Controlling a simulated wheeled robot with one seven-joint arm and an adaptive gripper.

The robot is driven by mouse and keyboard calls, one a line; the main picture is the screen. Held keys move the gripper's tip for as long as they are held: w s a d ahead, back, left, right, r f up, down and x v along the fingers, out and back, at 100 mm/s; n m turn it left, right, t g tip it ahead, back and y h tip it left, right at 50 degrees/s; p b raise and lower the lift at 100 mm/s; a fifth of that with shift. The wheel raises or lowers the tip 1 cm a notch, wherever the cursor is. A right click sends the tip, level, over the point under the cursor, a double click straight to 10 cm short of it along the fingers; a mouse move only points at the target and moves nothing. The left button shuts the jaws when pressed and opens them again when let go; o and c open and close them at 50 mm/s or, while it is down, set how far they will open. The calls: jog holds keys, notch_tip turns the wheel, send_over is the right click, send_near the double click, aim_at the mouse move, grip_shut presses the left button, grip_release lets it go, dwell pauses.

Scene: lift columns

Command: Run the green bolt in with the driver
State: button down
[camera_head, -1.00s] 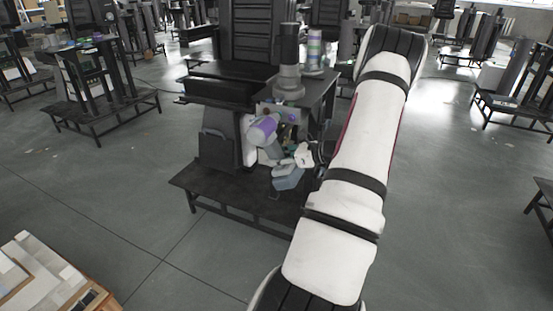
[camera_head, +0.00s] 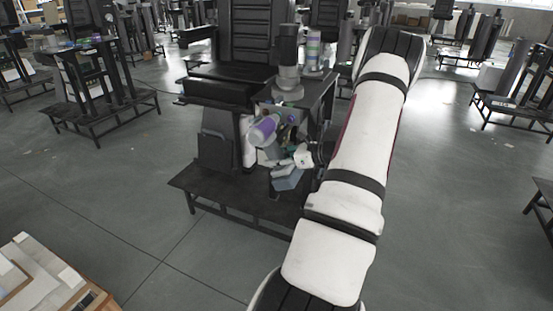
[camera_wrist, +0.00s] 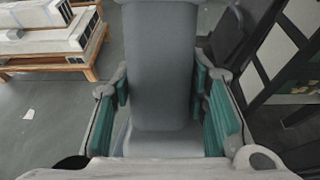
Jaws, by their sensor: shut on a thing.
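The driver (camera_head: 264,130) has a purple and pale grey body, a grey grip and a blue-grey foot (camera_head: 286,180). It is tilted in front of the lift column's front plate (camera_head: 272,108). My gripper (camera_head: 288,161) is shut on the driver's grip. In the wrist view, the teal pads of my gripper (camera_wrist: 161,90) lie on both sides of the grey driver (camera_wrist: 160,60). Small coloured spots show on the plate, but I cannot pick out the green bolt. The driver's tip is too small to make out, so contact cannot be told.
The lift column stands on a dark base platform (camera_head: 225,190). A dark shelf (camera_head: 318,92) carries a grey cylinder (camera_head: 289,75) and a striped canister (camera_head: 314,50). A wooden table (camera_head: 45,275) is at lower left. Open floor lies to the left.

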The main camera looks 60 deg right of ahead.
jog(key=shift+w+d+r, duration=0.1)
jog(key=shift+d+r, duration=0.05)
jog(key=shift+d, duration=1.15)
dwell(2.8)
jog(key=shift+a+p, duration=0.1)
jog(key=shift+p, duration=0.2)
jog(key=shift+a, duration=2.5)
jog(key=shift+a, duration=0.1)
jog(key=shift+s+a, duration=0.15)
jog(key=shift+a, duration=0.8)
jog(key=shift+s+a, duration=0.15)
jog(key=shift+a, duration=0.8)
